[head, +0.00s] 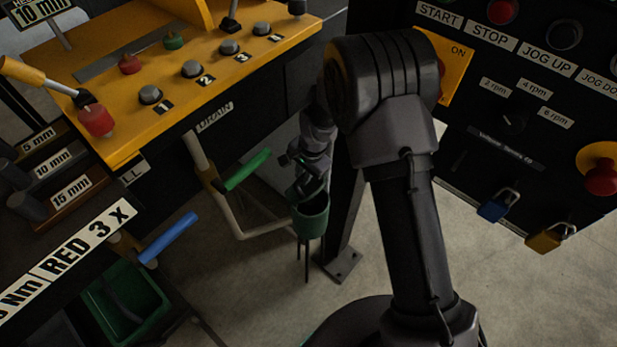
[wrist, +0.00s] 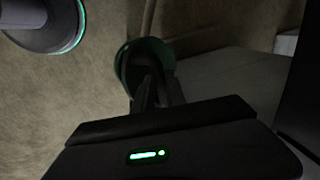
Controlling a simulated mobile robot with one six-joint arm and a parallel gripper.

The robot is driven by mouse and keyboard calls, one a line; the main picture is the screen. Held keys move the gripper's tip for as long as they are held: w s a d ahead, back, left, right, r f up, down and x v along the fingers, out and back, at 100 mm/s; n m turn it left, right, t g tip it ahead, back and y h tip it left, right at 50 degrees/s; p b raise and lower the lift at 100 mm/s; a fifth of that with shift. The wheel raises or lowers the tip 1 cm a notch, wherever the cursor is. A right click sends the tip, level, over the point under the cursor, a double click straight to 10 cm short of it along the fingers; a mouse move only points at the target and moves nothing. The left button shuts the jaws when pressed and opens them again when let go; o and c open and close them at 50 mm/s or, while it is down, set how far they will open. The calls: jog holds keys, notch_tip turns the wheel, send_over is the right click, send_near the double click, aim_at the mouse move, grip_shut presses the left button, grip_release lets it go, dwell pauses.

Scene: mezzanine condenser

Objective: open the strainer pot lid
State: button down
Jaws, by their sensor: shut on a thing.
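The strainer pot (head: 311,222) is a small dark green cup on thin legs, low in the middle of the head view, by a pale pipe. Its top looks dark. My gripper (head: 308,188) comes down from above and is shut at the pot's top, on what seems to be the lid. In the wrist view, my gripper (wrist: 156,85) reaches to a round dark green piece (wrist: 128,66), partly hidden behind the fingers. I cannot tell lid from pot clearly there, nor how far the lid is raised.
A green-handled valve lever (head: 247,171) is close left of the pot. A blue lever (head: 168,238) and a green bin (head: 128,305) are farther left. A dark post (head: 347,205) stands just right of the pot. A yellow control panel (head: 180,75) overhangs the upper left.

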jog(key=shift+w+a+r, duration=0.1)
jog(key=shift+w+a, duration=0.25)
jog(key=shift+a, duration=0.2)
jog(key=c, duration=1.4)
grip_release()
jog(key=shift+w, duration=0.1)
jog(key=shift+o, duration=0.2)
jog(key=p+v, duration=0.5)
jog(key=v, duration=1.2)
jog(key=shift+r, duration=0.25)
jog(key=shift+w, duration=0.15)
